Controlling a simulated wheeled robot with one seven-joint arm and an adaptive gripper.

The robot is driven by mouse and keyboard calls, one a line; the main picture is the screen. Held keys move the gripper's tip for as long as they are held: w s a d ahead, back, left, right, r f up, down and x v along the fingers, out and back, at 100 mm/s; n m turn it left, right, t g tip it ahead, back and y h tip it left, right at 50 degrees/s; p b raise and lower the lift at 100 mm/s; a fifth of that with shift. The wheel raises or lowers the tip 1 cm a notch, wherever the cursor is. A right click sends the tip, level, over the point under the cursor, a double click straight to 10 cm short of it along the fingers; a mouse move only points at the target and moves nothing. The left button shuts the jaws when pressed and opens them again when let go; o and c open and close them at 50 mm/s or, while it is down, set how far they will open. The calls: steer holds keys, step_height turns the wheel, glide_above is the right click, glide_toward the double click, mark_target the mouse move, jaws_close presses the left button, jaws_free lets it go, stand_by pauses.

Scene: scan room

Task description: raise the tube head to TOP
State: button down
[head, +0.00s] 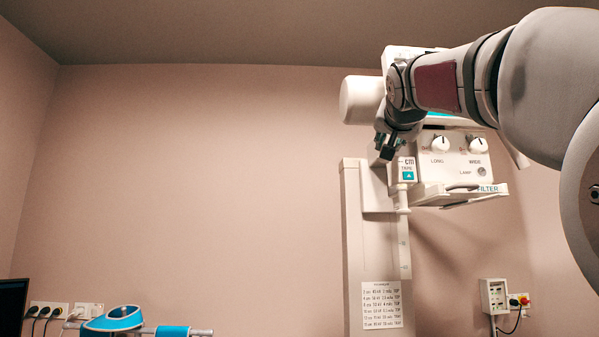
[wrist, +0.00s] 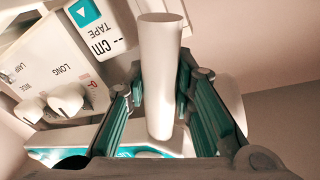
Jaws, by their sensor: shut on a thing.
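The tube head (head: 362,100) is a white unit with a rounded housing, high on a pale upright column (head: 353,250). Below it is a panel (head: 455,158) with LONG and WIDE knobs and a lamp button. The panel also shows in the wrist view (wrist: 50,75), tilted at left. My gripper (head: 388,148) is at the left side of the panel, under the housing. In the wrist view my gripper (wrist: 161,88) has its green-lined fingers on both sides of a white round handle (wrist: 162,50), shut on it. In the head view my gripper and arm hide the handle.
A tape box (head: 406,170) sits just below my gripper, with a filter tray (head: 460,195) to its right. A printed chart (head: 381,305) is on the column. A wall control box (head: 494,296) is at lower right. The wall left of the column is clear.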

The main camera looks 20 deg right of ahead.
steer(key=c, duration=1.3)
jaws_free()
steer(key=shift+c, duration=0.2)
steer(key=v, duration=1.2)
steer(key=shift+f, duration=0.1)
